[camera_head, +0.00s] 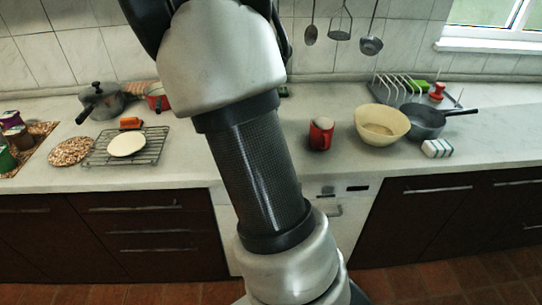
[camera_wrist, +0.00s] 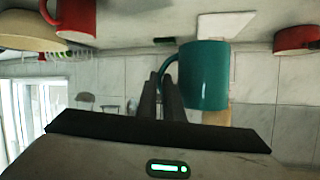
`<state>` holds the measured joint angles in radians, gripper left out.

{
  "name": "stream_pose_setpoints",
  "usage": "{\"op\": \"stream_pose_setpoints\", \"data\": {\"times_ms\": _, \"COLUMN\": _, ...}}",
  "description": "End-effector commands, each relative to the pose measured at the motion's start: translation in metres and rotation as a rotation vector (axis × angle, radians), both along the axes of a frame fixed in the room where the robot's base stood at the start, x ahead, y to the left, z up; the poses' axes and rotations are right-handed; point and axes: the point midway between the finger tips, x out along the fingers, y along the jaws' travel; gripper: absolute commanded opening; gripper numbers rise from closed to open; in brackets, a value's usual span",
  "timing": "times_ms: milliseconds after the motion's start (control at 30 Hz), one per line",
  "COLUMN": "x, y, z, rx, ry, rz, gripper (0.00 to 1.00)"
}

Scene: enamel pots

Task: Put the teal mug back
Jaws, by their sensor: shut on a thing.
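The teal mug (camera_wrist: 206,78) is in the middle of the wrist view, which looks upside down. My gripper (camera_wrist: 165,82) is shut on its handle, at the left side of the mug in that view. Whether the mug touches the counter or hangs just above it, I cannot tell. In the head view my arm hides both the gripper and the teal mug.
A red mug (camera_head: 321,134) stands right of my arm, with a cream bowl (camera_head: 381,125) and grey saucepan (camera_head: 424,120) beyond it. A cooling rack (camera_head: 152,147), dark pot (camera_head: 101,101) and red pot (camera_head: 157,97) are left. Utensils hang above the counter.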

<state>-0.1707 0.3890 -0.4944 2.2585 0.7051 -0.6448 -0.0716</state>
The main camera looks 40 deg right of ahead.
Motion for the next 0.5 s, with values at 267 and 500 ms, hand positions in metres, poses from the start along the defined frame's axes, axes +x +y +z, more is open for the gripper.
{"op": "stream_pose_setpoints", "data": {"times_ms": 267, "x": -0.051, "y": -0.064, "z": -0.029, "rx": -0.001, "ry": 0.009, "rz": -0.25, "gripper": 0.0}}
{"op": "stream_pose_setpoints", "data": {"times_ms": 500, "x": -0.057, "y": -0.069, "z": -0.071, "rx": -0.002, "ry": 0.014, "rz": -0.274, "gripper": 0.0}}
